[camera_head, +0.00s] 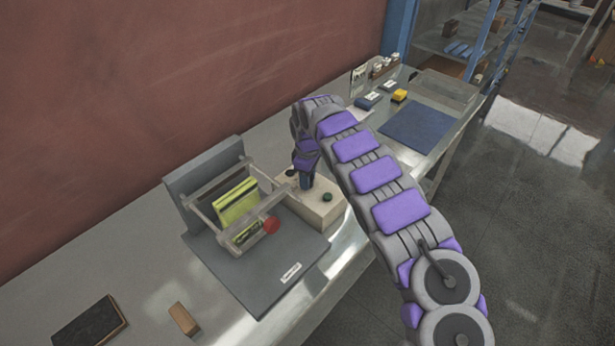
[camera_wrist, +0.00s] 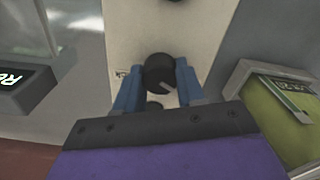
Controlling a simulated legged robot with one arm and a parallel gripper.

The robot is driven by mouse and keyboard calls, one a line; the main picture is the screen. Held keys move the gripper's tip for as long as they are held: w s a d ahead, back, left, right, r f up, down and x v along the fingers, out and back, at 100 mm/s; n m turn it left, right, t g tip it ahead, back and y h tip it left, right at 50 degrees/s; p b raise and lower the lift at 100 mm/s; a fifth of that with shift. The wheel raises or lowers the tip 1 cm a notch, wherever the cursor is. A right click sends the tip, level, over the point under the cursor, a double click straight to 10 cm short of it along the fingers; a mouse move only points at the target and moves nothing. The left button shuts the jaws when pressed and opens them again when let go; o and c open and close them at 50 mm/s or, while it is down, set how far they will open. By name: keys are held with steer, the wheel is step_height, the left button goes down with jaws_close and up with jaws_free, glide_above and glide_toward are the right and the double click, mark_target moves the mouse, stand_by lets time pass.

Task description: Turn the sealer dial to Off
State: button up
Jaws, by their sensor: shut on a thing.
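The sealer's beige control box (camera_head: 318,208) stands on the bench at the right of the sealer. A second dark knob (camera_head: 327,197) shows on the box. Dial markings are too small to read.
The sealer's grey base plate (camera_head: 262,272) and its frame with a yellow-green packet (camera_head: 236,203) stand left of the box. A red knob (camera_head: 271,225) sits at the frame's front. A blue mat (camera_head: 418,127) lies farther along the bench.

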steer(key=shift+w, duration=0.1)
steer(key=o, duration=1)
steer(key=shift+o, duration=0.2)
steer(key=shift+r, duration=0.1)
step_height(320, 180, up, 17)
steer(key=p, duration=0.2)
steer(key=shift+r, duration=0.1)
